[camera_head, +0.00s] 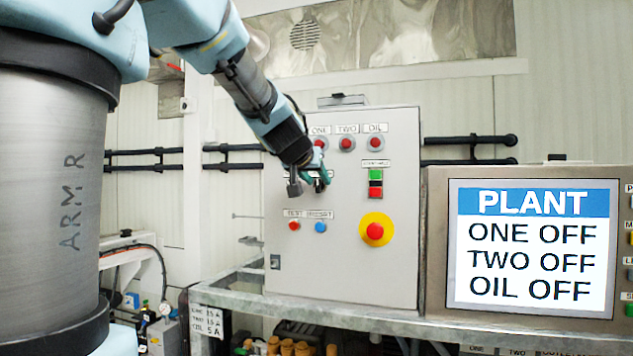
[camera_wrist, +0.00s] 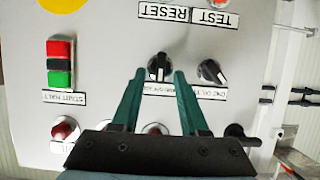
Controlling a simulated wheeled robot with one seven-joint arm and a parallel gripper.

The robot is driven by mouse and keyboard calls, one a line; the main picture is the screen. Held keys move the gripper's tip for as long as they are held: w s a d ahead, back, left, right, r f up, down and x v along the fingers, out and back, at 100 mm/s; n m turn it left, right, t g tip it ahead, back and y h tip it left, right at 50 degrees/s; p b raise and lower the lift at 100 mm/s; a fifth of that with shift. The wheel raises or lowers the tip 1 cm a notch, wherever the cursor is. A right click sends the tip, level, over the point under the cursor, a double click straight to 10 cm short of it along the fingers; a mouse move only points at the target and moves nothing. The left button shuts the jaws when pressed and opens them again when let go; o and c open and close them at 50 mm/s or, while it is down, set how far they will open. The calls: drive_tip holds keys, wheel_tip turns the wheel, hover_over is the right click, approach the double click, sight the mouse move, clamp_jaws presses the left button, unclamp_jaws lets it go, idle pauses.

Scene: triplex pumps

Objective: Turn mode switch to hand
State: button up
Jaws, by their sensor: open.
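The mode switch, a black rotary knob with a white pointer line, sits between my fingertips in the wrist view (camera_wrist: 158,67). The label beside it is partly hidden by a finger and hard to read. My gripper (camera_wrist: 158,73) is open, with one teal finger on each side of the knob; I cannot tell whether either touches it. The wrist view is turned upside down against the head view. In the head view my gripper (camera_head: 316,177) is at the grey control panel (camera_head: 345,270), largely covering this knob.
A second black rotary knob (camera_wrist: 211,72) is close to the right finger in the wrist view. A green and red start/halt button pair (camera_head: 376,183), a red emergency button on yellow (camera_head: 375,231), and test (camera_head: 294,226) and reset (camera_head: 320,227) buttons surround it. A screen (camera_head: 533,245) reads ONE OFF, TWO OFF, OIL OFF.

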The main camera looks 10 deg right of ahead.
clamp_jaws()
idle(0.3)
idle(0.4)
